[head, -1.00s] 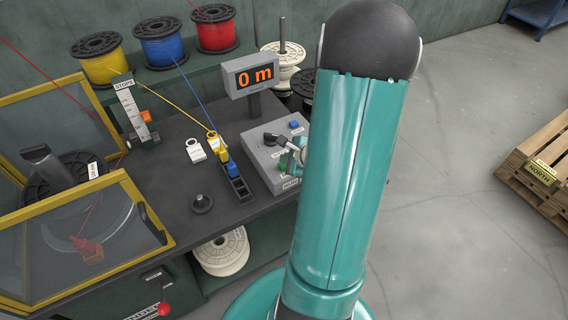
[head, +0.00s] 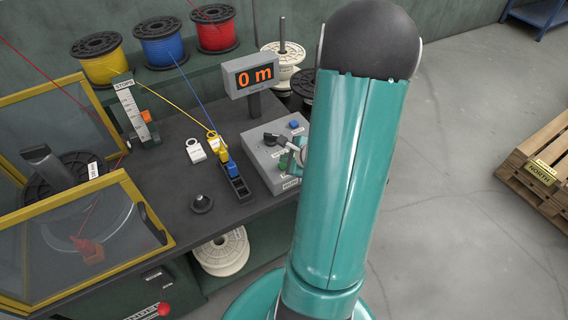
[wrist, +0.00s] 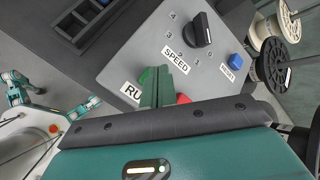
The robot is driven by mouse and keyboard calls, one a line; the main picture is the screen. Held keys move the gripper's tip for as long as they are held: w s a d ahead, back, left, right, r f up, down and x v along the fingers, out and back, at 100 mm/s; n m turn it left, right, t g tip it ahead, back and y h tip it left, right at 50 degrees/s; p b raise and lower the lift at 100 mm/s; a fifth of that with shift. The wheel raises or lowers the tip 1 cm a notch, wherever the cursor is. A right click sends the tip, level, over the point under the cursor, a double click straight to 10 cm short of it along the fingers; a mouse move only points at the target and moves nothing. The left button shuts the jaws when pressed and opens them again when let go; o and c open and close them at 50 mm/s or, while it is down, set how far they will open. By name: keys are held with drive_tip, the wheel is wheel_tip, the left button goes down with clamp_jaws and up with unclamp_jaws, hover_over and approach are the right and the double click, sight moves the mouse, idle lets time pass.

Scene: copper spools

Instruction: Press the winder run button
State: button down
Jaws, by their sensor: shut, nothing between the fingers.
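The grey winder control box (head: 265,165) stands at the right end of the dark bench and fills the middle of the wrist view (wrist: 150,45). It has a black speed knob (wrist: 200,30), a blue button (wrist: 236,62) and a red button (wrist: 183,98) partly hidden by my gripper. My arm hides part of the box in the head view.
The display (head: 251,75) reads 0 m behind the box. A black slotted holder (head: 236,189) with yellow and blue pieces stands left of it. A yellow-framed guard (head: 150,205) is at the left. Spools line the back; open floor lies to the right.

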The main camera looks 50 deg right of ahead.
drive_tip(key=shift+f, duration=0.1)
drive_tip(key=shift+f, duration=0.35)
